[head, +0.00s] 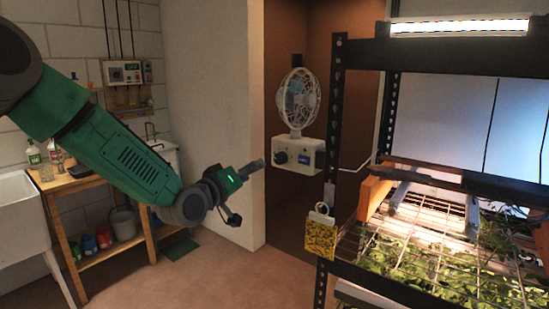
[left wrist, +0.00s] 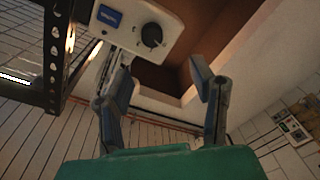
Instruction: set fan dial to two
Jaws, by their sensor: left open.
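A white fan (head: 298,98) stands on a white control box (head: 300,156) beyond the rack's left post. A dark round dial (head: 281,157) is on the box's front, left of a blue label (head: 304,159). In the left wrist view the dial (left wrist: 152,35) and the label (left wrist: 109,16) show at the top. My left gripper (head: 246,192) is open and empty, left of the box and apart from it. In the left wrist view its fingers (left wrist: 163,64) are spread, with the dial beyond their tips. The dial's setting is too small to read. My right gripper is out of view.
The black rack post (head: 333,130) stands just right of the fan box, with a yellow card (head: 321,236) hanging on it. Rack shelves hold green seedlings (head: 430,262). A white wall edge (head: 257,120) is left of the fan. A wooden bench (head: 75,187) stands at left.

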